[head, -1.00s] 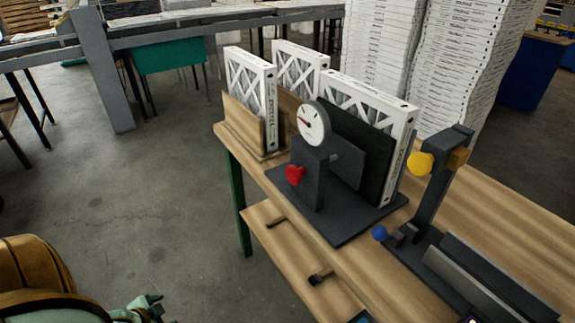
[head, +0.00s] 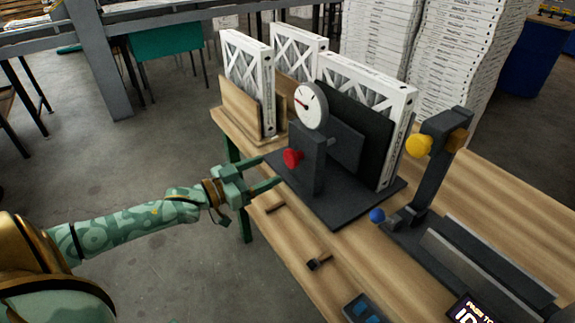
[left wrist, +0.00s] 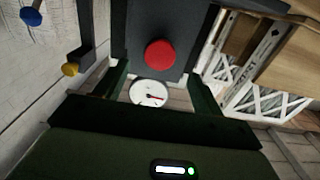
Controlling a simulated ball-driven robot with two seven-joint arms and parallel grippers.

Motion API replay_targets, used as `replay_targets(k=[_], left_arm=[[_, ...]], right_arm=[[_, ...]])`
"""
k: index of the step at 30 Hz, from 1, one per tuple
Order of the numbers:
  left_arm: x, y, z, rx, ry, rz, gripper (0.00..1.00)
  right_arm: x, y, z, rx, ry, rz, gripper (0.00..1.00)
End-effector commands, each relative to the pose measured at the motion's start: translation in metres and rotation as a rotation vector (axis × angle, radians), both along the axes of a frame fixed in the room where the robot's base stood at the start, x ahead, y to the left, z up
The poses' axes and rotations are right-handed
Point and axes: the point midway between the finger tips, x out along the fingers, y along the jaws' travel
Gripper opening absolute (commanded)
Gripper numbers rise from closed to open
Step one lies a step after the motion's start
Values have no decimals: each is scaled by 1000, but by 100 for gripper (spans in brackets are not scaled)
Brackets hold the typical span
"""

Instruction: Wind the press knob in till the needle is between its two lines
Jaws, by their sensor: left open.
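The red press knob (head: 292,158) sticks out of the dark upright post of the press (head: 318,165). A round white gauge (head: 310,105) tops the post, its red needle pointing to the upper left in the head view; its two lines are too small to make out. My left gripper (head: 270,172) is open and empty, its fingers pointing at the knob from the left, short of it. In the left wrist view the knob (left wrist: 160,54) appears between the fingers, with the gauge (left wrist: 149,93) also visible. My right gripper is out of view.
A boxed filter (head: 399,138) stands behind the press's dark plates. A second dark fixture with a yellow knob (head: 419,145) and a blue knob (head: 377,215) stands to the right on the wooden bench (head: 490,205).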

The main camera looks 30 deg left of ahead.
Motion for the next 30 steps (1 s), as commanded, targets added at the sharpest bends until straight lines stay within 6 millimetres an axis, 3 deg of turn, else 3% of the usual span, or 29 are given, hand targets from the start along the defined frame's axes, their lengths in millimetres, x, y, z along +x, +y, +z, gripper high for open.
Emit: replay_targets(k=[3,9,15,23,28,30], left_arm=[[25,-10,-2,-2,-4,1,68],[55,-22,-2,0,-1,1,68],[67,-28,-1,0,1,1,68],[68,-28,0,2,1,1,68],[68,-28,0,2,1,1,24],[68,-28,-1,2,1,1,24]], right_arm=[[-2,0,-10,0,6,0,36],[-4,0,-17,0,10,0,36],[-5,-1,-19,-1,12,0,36],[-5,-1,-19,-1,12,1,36],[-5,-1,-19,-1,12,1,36],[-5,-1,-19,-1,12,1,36]])
